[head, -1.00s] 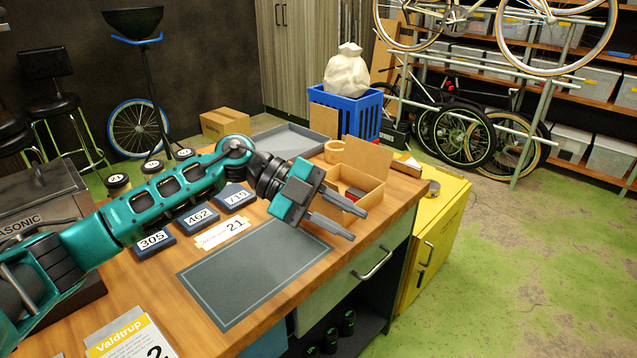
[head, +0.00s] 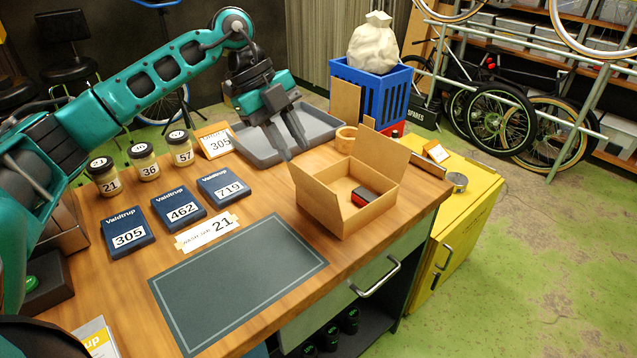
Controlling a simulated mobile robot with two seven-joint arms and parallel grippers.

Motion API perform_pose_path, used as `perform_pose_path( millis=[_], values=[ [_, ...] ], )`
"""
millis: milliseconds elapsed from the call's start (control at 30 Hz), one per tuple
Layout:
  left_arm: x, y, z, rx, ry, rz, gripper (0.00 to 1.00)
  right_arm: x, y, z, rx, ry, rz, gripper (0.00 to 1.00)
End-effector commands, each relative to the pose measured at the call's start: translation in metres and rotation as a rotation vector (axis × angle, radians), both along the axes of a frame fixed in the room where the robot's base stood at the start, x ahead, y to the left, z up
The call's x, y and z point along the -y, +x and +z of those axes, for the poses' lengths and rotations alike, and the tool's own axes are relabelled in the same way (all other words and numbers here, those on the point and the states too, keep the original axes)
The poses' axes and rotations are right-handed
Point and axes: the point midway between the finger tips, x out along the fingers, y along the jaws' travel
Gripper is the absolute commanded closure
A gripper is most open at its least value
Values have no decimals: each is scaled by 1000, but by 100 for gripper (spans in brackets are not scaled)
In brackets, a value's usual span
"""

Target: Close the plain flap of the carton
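The brown cardboard carton (head: 343,213) stands open on the right part of the workbench. One flap (head: 377,158) stands raised at its back edge; I cannot tell from here whether it is the plain one. A small red and black item (head: 364,196) lies inside. My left gripper (head: 291,141) is open and empty, above and to the left of the carton near the grey tray, with its fingers pointing down and apart from the carton. My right gripper is not in view.
Several lidded jars (head: 144,163) and blue boxes (head: 179,208) stand to the left. The dark mat (head: 235,285) in front is bare.

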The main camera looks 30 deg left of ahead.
Motion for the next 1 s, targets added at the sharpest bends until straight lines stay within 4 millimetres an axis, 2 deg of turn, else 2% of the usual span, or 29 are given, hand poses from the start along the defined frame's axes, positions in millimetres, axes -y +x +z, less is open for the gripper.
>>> perform_pose_path(
  millis=[33, 200, 433, 600, 900, 1000],
  values=[
    [6, 0, -13, -5, -1, -4, 71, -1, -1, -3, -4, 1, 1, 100],
    [22, 4, -45, -3, -1, -4, 71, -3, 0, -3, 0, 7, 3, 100],
    [38, 8, -77, -1, -2, -2, 71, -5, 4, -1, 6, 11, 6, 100],
    [43, 10, -88, 1, -2, -1, 71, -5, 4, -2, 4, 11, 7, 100],
    [44, 10, -89, 1, -1, -1, 71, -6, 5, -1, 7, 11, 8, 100],
    [44, 10, -89, 1, -1, -1, 80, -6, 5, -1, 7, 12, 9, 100]
  ],
)
